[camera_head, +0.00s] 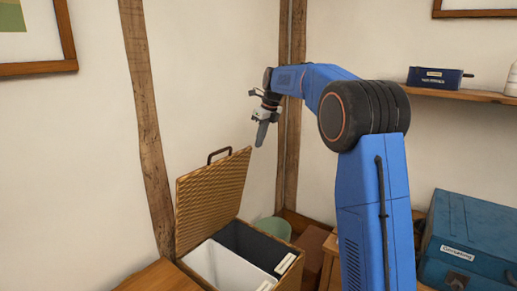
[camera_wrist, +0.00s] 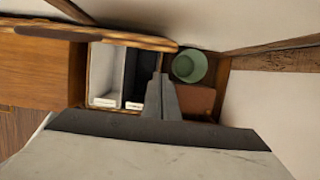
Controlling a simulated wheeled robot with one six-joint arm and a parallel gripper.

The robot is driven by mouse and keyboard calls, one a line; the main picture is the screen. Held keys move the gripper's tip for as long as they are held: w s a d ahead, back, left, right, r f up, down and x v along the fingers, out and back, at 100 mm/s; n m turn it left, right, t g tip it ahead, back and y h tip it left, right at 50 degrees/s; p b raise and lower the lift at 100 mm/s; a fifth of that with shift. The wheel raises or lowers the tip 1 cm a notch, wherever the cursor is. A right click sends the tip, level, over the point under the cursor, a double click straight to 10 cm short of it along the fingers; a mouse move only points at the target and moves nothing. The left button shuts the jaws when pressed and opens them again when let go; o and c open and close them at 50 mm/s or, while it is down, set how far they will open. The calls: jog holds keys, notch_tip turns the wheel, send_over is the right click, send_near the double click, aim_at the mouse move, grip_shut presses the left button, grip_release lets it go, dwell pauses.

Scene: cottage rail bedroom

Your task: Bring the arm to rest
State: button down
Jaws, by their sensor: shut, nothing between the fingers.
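My gripper (camera_head: 261,134) is at the end of my blue arm, in the air above and to the right of the raised lid of a wicker basket (camera_head: 208,194). Its fingers point down and are together with nothing between them. In the wrist view the shut fingers (camera_wrist: 161,98) show in front of the basket's dark compartment and its right edge. The arm is bent, with its forearm reaching left from the elbow. My gripper appears apart from the basket.
The open basket has a white compartment (camera_head: 215,265) and a dark one (camera_head: 250,245). A green bin (camera_head: 275,229) stands behind it. A blue case (camera_head: 467,242) is at the right, and a shelf (camera_head: 460,95) holds a small dark blue box (camera_head: 436,77). Wooden posts line the wall.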

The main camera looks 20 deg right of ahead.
notch_tip(320, 180, up, 5)
jog(key=s+r+n, duration=0.3)
jog(key=s+n, duration=0.4)
jog(key=s, duration=0.7)
jog(key=s+a+f+n+t+h, duration=0.15)
jog(key=s+n, duration=0.25)
jog(key=s, duration=0.4)
jog(key=s+d+f+n+g, duration=0.1)
jog(key=s+f+n, duration=0.25)
jog(key=s, duration=0.45)
jog(key=s+f+n, duration=0.7)
jog(key=s+f, duration=0.1)
jog(key=s, duration=0.4)
jog(key=s+f+n+t, duration=0.1)
jog(key=s+f+n, duration=0.6)
jog(key=s, duration=0.6)
notch_tip(320, 180, down, 2)
jog(key=shift+d+f, duration=0.1)
jog(key=shift+d, duration=0.1)
jog(key=shift+t+h, duration=0.25)
